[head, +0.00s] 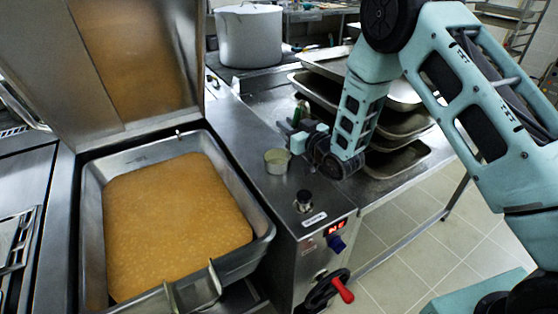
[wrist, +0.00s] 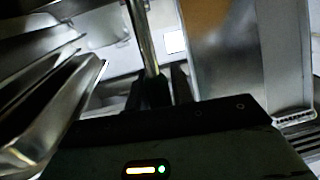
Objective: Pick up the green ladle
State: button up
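A small green piece (head: 299,114), which looks like part of the green ladle, shows beside my gripper (head: 294,132) in the head view. The rest of the ladle is hidden or too small to make out. My gripper is low over the steel counter, left of the stacked trays. In the wrist view, a thin shiny metal rod (wrist: 142,38) runs down to the dark fingers of my gripper (wrist: 169,88). The fingers look close together. I cannot tell whether they are clamped on the rod or only beside it.
A small metal cup (head: 277,161) is on the counter just below my gripper. Stacked steel trays (head: 398,160) stand right. A large pan of orange-brown food (head: 175,225) with its lid raised is left. A big stockpot (head: 249,36) stands behind.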

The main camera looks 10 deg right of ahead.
grip_shut()
jog(key=shift+r, duration=0.2)
